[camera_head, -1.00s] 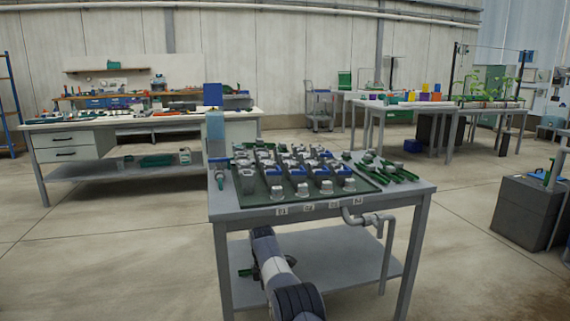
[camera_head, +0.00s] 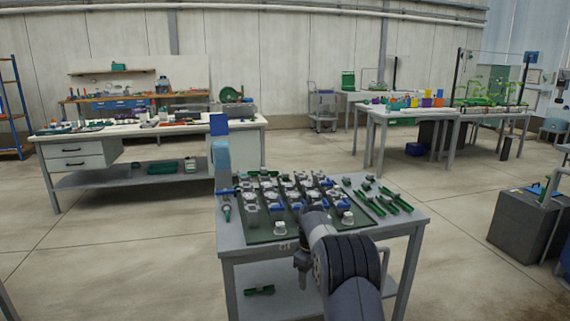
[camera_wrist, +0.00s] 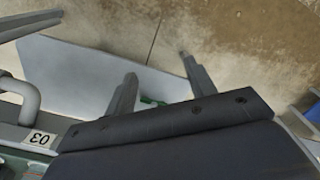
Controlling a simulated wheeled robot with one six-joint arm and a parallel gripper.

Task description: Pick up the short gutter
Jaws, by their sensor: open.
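A short green piece that looks like the short gutter (camera_head: 259,290) lies on the lower shelf of the near table. A small bit of green (camera_wrist: 150,101) shows between the fingers in the wrist view, mostly hidden behind my gripper. My gripper (camera_wrist: 160,82) is open and empty, its fingers pointing over the pale lower shelf (camera_wrist: 95,65). In the head view my gripper (camera_head: 302,280) hangs at the table's front edge, right of the green piece. Several longer green pieces (camera_head: 383,202) lie on the tabletop at right.
The near table (camera_head: 228,236) carries a dark green tray (camera_head: 258,232) of grey and blue fittings. A grey pipe (camera_wrist: 22,92) and a label marked 03 (camera_wrist: 38,139) are close to my gripper. A workbench (camera_head: 80,158) stands behind.

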